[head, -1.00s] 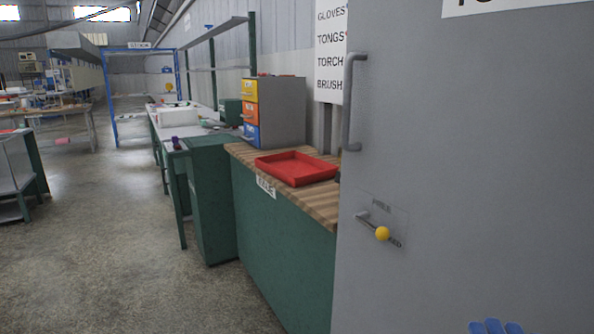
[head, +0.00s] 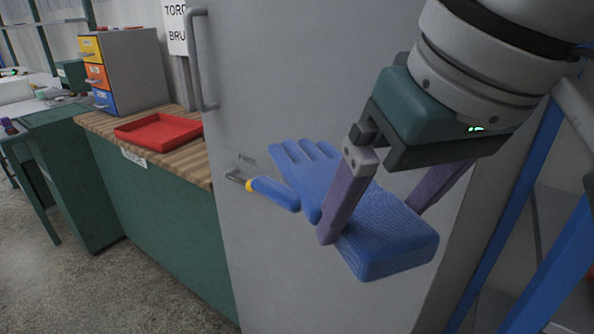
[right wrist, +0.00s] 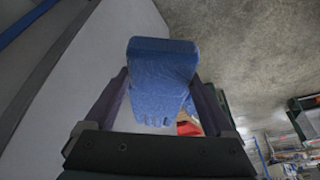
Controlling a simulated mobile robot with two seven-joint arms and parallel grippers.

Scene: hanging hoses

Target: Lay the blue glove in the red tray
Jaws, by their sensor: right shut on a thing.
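The blue glove (head: 395,238) is held in my right gripper (head: 375,214), one finger on each side of its palm. Its fingers point left and away, in front of a grey cabinet door. The glove also fills the middle of the right wrist view (right wrist: 162,78), between the two fingers (right wrist: 165,92). The red tray (head: 157,146) lies empty on a wooden worktop to the left, apart from the glove. A red patch beside the glove in the right wrist view looks like the tray, partly hidden. My left gripper is out of view.
The grey door (head: 262,75) with a long handle (head: 201,60) stands just right of the worktop (head: 193,172). A drawer unit (head: 130,72) with yellow, orange and blue fronts stands behind the tray. Blue posts (head: 520,215) stand at the right. Open floor lies at the lower left.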

